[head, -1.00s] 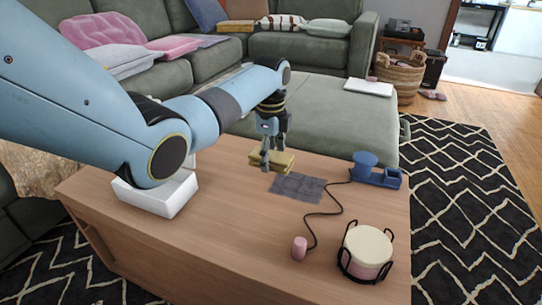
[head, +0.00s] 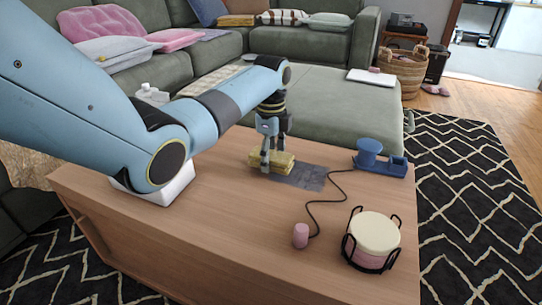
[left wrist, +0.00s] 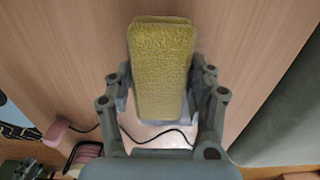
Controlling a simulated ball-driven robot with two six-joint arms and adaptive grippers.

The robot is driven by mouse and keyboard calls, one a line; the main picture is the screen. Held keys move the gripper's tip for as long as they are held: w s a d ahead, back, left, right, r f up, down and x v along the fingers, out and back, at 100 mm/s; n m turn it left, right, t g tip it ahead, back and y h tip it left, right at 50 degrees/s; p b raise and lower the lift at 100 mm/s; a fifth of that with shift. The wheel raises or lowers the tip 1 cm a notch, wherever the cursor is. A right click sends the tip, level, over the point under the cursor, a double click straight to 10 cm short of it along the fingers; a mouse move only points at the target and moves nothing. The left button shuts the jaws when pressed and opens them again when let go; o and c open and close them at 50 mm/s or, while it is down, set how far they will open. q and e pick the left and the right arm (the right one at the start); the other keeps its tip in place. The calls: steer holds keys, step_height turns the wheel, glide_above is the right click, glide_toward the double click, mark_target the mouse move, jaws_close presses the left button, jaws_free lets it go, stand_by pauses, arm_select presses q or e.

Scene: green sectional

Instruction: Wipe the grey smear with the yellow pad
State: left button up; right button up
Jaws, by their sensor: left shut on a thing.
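The yellow pad (head: 284,161) is held in my left gripper (head: 270,165) at the far side of the wooden table. In the left wrist view the pad (left wrist: 160,70) sits between the two fingers of the left gripper (left wrist: 160,100). The grey smear (head: 308,179) is a dark flat patch on the table, just right of the pad. The pad appears at or close to the table top, over the smear's left edge; I cannot tell whether it touches. Part of the smear may be hidden behind the pad. My right gripper is not in view.
A blue holder (head: 380,160) stands right of the smear on the table (head: 220,235). A black cord (head: 318,203) runs from it to a pink cylinder (head: 300,236). A black rack with round coasters (head: 374,235) stands at the front right. A white box (head: 165,188) is under my left arm.

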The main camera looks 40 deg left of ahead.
arm_select(q)
steer(key=shift+f+b, duration=0.35)
steer(key=shift+f, duration=0.6)
stand_by(0.5)
steer(key=shift+d, duration=0.1)
